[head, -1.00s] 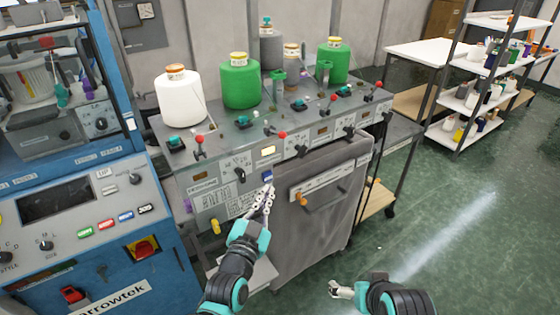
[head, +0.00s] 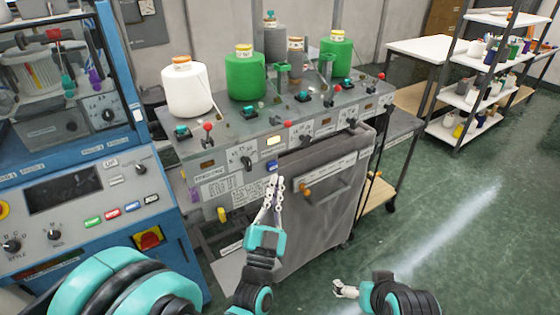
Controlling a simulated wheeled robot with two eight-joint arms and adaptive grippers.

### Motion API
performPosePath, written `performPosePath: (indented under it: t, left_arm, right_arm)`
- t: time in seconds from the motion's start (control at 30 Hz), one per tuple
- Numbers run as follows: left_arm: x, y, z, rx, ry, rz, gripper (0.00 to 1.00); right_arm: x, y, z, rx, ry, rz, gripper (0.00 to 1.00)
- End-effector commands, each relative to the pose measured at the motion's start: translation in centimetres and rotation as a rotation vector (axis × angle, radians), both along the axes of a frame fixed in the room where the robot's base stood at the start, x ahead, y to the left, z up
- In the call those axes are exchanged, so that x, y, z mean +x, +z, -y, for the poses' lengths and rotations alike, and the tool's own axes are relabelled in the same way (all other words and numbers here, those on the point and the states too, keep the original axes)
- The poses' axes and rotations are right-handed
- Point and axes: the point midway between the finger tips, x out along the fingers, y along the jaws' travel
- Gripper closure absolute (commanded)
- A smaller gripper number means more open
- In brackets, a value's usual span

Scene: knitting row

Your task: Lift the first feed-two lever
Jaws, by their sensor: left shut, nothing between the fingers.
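The grey knitting-row machine panel (head: 232,143) carries several red-knobbed levers along its sloped top. One lever (head: 208,127) is at the left in front of the white cone, and another (head: 288,124) is further right. I cannot read which one is labelled feed two.
A white cone (head: 188,90) and a green cone (head: 245,76) stand behind the levers. A blue control cabinet (head: 180,235) stands at the left. The green floor (head: 440,220) at the right is open.

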Motion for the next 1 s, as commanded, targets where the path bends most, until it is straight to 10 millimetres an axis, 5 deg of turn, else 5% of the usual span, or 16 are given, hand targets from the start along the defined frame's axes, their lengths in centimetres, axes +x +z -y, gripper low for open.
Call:
performPosePath:
  t: [0.37, 0.7, 1.0]
  left_arm:
    - [6.1, 4.0, 0.9, 0.0, 0.002, 0.0, 1.0]
    - [10.7, 5.8, 1.7, 0.0, -0.001, -0.001, 1.0]
    - [11.4, 6.3, 1.8, -0.001, 0.0, -0.001, 1.0]
  right_arm:
    - [0.0, 6.0, 0.0, 0.0, 0.0, 0.0, 0.0]
    - [0.0, 4.9, 0.0, 0.0, 0.0, 0.0, 0.0]
    - [0.0, 4.9, 0.0, 0.0, 0.0, 0.0, 0.0]
